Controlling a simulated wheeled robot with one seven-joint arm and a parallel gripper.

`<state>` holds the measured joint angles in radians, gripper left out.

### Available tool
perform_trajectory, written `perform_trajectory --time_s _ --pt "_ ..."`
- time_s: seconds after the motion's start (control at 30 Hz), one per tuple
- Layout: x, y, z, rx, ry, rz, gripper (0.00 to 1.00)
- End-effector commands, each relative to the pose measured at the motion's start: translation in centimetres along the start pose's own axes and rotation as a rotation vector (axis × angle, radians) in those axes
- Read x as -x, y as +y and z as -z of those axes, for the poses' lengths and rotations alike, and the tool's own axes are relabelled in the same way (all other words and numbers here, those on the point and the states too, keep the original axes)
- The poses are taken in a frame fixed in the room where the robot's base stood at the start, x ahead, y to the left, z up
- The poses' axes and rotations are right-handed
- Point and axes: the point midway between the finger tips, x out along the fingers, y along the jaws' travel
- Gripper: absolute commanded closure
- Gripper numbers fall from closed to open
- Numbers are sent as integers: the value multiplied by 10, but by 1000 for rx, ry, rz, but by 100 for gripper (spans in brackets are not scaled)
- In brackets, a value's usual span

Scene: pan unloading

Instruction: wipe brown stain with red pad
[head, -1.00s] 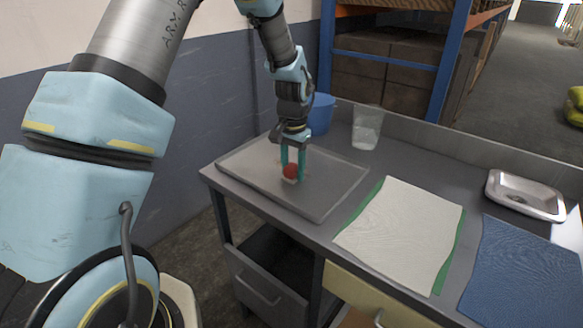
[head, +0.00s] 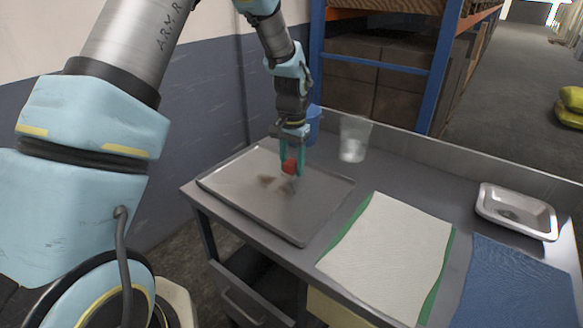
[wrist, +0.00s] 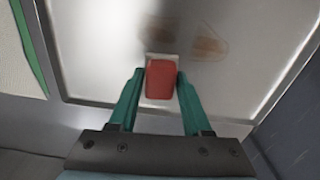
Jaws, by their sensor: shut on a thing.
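The red pad (head: 289,167) is between the two teal fingers of my gripper (head: 291,172), which is shut on it. It also shows in the wrist view (wrist: 160,80), with a pale strip along its far edge. The brown stain (head: 267,181) lies on the grey metal tray (head: 315,215), to the left of and in front of the pad. In the wrist view a brown patch (wrist: 208,46) is up and right of the pad, with a fainter dark smear just beyond the pad. I cannot tell whether the pad touches the tray.
A clear cup (head: 354,140) and a blue container (head: 314,125) stand behind the tray. The bench has a raised back edge.

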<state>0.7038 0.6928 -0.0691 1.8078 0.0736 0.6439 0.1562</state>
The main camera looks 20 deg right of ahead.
Motion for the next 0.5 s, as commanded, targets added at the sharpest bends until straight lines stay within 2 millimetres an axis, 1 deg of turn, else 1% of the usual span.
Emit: perform_trajectory --time_s 0.03,0.5 --pt "8 0 1 0 1 0 100" --pt "49 1 3 2 1 0 100"
